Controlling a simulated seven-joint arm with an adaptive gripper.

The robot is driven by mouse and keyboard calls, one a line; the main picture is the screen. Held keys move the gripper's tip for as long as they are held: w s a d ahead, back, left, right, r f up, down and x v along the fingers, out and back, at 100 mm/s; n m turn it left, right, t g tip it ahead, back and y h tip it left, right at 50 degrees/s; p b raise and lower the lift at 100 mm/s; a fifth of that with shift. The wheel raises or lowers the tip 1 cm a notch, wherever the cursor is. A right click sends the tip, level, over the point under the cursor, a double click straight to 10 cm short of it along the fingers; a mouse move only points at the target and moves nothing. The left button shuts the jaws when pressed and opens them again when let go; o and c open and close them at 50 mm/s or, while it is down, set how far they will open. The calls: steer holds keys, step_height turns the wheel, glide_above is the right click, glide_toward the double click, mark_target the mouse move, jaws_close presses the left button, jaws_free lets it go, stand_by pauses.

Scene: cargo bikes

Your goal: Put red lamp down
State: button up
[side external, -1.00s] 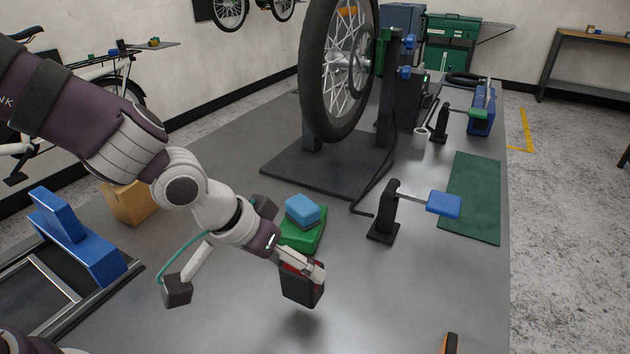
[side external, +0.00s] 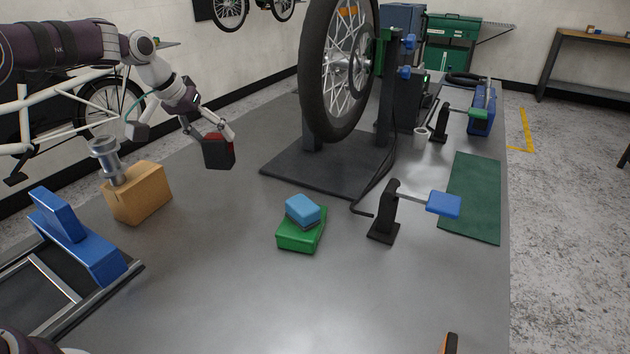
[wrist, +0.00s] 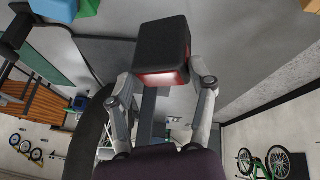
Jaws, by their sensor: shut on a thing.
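The red lamp (side external: 219,152) is a black box-shaped body with a red face on its upper side. My gripper (side external: 213,134) is shut on it and holds it in the air over the far left part of the grey bench. In the wrist view the lamp (wrist: 162,42) sits between the two fingers of my gripper (wrist: 164,82), its black body pointing away and its lit red face towards the palm.
A cardboard-coloured block (side external: 140,193) stands left of the lamp. A blue block (side external: 302,210) rests on a green block (side external: 301,236) mid-bench. A wheel on a black stand (side external: 325,165) is to the right. The front middle of the bench (side external: 250,300) is clear.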

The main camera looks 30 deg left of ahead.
steer(key=w+a+f+n+y, duration=0.2)
steer(key=w+a+f+n, duration=0.1)
steer(key=w+f+n, duration=0.1)
steer(key=shift+x, duration=1.15)
steer(key=shift+n, duration=0.3)
steer(key=shift+w+d+f, duration=0.1)
steer(key=shift+d+f, duration=0.05)
steer(key=shift+f, duration=2.2)
steer(key=o, duration=1.2)
steer(key=shift+f, duration=0.1)
